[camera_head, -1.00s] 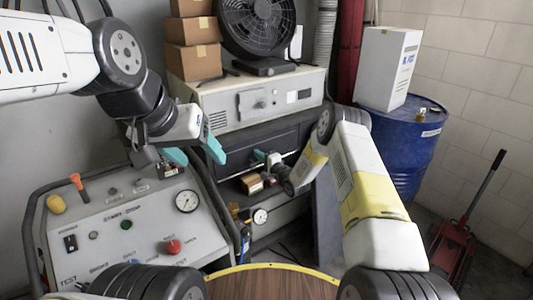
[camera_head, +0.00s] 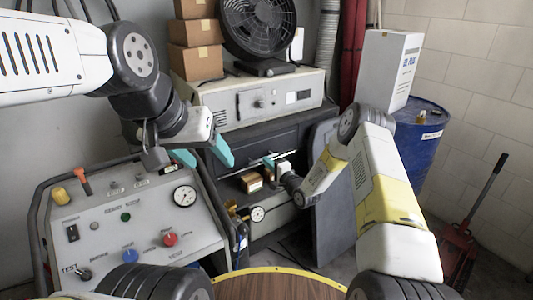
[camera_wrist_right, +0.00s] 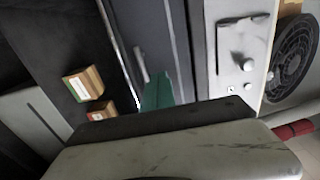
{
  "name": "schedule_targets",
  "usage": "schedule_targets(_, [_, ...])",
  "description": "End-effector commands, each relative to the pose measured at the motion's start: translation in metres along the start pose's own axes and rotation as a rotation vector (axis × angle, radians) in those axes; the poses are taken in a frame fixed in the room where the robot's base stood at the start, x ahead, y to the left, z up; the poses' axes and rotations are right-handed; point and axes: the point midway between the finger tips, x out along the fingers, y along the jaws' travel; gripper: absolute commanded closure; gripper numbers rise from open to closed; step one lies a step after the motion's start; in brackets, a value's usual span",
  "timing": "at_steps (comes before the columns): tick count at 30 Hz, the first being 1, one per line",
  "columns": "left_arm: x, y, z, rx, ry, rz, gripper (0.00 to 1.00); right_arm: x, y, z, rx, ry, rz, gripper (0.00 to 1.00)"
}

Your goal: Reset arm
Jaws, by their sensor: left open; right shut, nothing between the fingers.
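My left gripper (camera_head: 204,155) has teal fingers spread apart and is empty. It hangs above the control panel (camera_head: 130,217), near its upper right corner. My right gripper (camera_head: 268,162) is at the end of the yellow and white arm, in front of the dark cabinet (camera_head: 262,146). Its teal fingers are together with nothing seen between them. In the right wrist view a teal finger (camera_wrist_right: 162,92) points toward the cabinet front, near a handle-like bar. I cannot tell whether it touches the cabinet.
Small boxes (camera_head: 251,182) sit on a shelf below my right gripper. A grey cabinet unit (camera_head: 262,98) carries a fan (camera_head: 259,33) and stacked cartons (camera_head: 197,48). A blue drum (camera_head: 419,150) and red jack (camera_head: 459,246) stand at right. A dark panel (camera_head: 327,205) stands by my right arm.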

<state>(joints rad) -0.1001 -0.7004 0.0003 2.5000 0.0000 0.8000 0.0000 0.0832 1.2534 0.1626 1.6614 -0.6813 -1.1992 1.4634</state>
Motion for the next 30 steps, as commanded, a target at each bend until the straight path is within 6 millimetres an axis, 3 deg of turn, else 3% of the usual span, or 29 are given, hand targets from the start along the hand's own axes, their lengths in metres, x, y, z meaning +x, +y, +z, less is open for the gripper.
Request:
schedule_targets(9, [0.0, 0.0, 0.0, 0.0, 0.0, 0.0, 0.36, -0.048, 0.0, 0.0, 0.002, 0.0, 0.0, 1.0])
schedule_targets(14, [0.0, 0.0, 0.0, 0.0, 0.0, 0.0, 0.36, -0.058, -0.004, 0.0, -0.009, -0.001, 0.004, 1.0])
schedule_targets(17, [0.0, 0.0, 0.0, 0.0, 0.0, 0.0, 0.36, -0.057, -0.018, -0.007, -0.069, 0.003, 0.036, 1.0])
schedule_targets(23, [0.0, 0.0, 0.0, 0.0, 0.0, 0.0, 0.36, -0.061, -0.082, -0.036, -0.334, 0.028, 0.211, 1.0])
schedule_targets(30, [0.0, 0.0, 0.0, 0.0, 0.0, 0.0, 0.36, -0.107, -0.17, -0.06, -0.639, 0.055, 0.466, 1.0])
